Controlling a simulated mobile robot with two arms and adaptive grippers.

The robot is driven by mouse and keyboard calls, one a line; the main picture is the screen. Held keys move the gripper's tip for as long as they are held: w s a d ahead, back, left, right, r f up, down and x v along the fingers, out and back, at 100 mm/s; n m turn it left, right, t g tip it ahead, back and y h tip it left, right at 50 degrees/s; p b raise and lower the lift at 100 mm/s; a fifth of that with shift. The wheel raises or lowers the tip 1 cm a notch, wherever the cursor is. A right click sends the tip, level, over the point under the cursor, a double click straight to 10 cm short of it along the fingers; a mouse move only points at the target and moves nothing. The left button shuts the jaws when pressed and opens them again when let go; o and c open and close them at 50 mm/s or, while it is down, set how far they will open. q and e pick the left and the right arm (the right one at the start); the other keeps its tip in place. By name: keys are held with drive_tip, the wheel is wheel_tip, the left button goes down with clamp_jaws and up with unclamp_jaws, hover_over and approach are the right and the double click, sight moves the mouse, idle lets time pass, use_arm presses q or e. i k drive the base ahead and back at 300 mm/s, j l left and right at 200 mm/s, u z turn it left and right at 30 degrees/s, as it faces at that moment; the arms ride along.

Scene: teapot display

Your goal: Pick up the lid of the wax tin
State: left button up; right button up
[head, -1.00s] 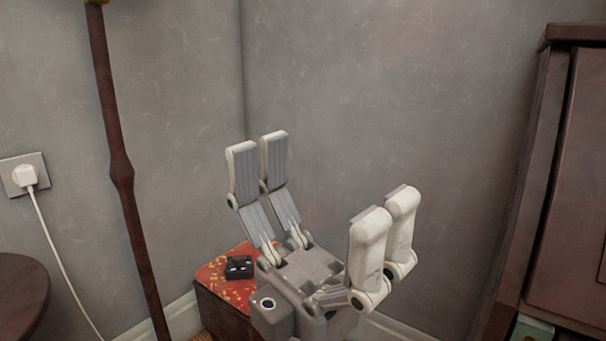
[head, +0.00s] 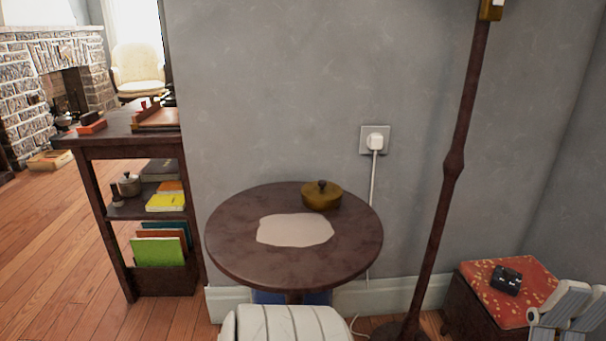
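A round brass-coloured tin (head: 321,198) stands at the back right of the small round table (head: 240,255). Its lid (head: 322,186) is on it and has a dark knob on top. No gripper is near or touching it. Part of my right gripper (head: 572,306) shows at the lower right edge, in front of the red-topped box; its pale fingers point up and the rest is cut off. It stood wide open and empty a second ago, and the visible fingers keep that pose. I cannot make out my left gripper.
A pale flat patch (head: 295,230) lies on the table. A pale ribbed shape (head: 285,325) at the bottom edge is unclear. A dark pole (head: 462,130) stands right of the table, and a red-topped box (head: 475,275) bears a black object (head: 507,280). A bookshelf (head: 110,150) stands left.

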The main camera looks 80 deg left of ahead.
sight(321, 191)
drive_tip(key=k+l+u, duration=0.15)
drive_tip(key=u, duration=0.95)
drive_tip(key=l+u, duration=0.1)
drive_tip(key=u, duration=0.35)
drive_tip(key=i+l+u, duration=0.1)
drive_tip(key=u, duration=0.3)
drive_tip(key=l+u, duration=0.2)
drive_tip(key=u, duration=0.25)
drive_tip(key=i+l+u, duration=0.35)
drive_tip(key=k+j, duration=0.05)
drive_tip(key=k, duration=0.05)
